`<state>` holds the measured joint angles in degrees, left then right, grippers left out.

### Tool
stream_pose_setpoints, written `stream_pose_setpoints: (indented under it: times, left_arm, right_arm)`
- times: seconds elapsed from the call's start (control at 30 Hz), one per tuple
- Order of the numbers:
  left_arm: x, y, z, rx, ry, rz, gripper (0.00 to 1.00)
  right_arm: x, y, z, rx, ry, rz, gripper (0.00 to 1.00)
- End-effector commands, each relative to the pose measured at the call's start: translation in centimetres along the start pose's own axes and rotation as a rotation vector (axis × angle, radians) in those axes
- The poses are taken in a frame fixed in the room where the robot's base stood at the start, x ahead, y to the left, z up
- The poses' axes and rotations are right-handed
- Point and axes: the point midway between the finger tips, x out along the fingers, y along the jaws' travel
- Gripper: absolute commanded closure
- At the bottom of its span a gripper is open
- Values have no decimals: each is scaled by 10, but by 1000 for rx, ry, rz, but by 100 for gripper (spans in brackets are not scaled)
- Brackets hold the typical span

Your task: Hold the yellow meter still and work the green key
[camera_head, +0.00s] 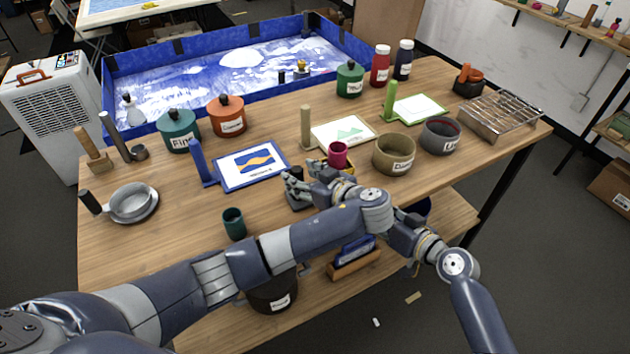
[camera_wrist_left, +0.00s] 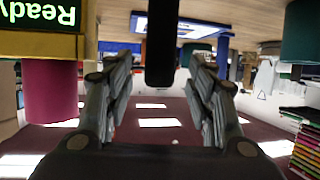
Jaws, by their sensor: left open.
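The yellow meter (camera_head: 348,166) stands on the table just behind my left gripper and is partly hidden by it. In the left wrist view, which is upside down, the yellow meter (camera_wrist_left: 90,46) shows a dark display with green "Ready" text. My left gripper (camera_head: 303,181) is open. A dark upright post (camera_wrist_left: 162,45) lines up with the gap between its fingers; contact is unclear. My right gripper is largely hidden behind the left arm, fingertips unseen. I cannot pick out a green key.
A teal cup (camera_head: 234,222) and a blue-framed board (camera_head: 226,180) stand to the left. Olive (camera_head: 393,140) and dark grey (camera_head: 441,127) pots and a wire rack (camera_head: 500,114) are to the right. Bare table (camera_head: 180,240) lies at the front left.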

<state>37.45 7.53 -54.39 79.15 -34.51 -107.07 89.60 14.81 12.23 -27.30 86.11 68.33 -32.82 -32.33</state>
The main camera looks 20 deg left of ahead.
Motion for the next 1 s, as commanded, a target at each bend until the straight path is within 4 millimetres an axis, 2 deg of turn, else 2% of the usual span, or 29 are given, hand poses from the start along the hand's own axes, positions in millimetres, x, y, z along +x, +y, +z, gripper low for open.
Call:
stream_pose_setpoints:
  times: [0.1,0.23,0.6,0.67,0.83,0.93,1.0]
  left_arm:
    - [18,0,-1,0,3,-1,49]
    - [30,0,0,0,1,1,49]
    - [35,0,0,-1,0,1,49]
    - [35,0,0,-1,0,1,61]
    - [35,0,0,-1,0,1,99]
    - [35,0,0,-1,0,1,100]
    - [35,0,0,-1,0,1,100]
  right_arm:
    - [0,0,0,0,0,0,67]
    - [0,0,0,0,0,0,67]
    - [0,0,0,0,0,0,67]
    - [0,0,0,0,0,0,67]
    - [0,0,0,0,0,0,67]
    - [0,0,0,0,0,0,69]
    - [0,0,0,0,0,0,85]
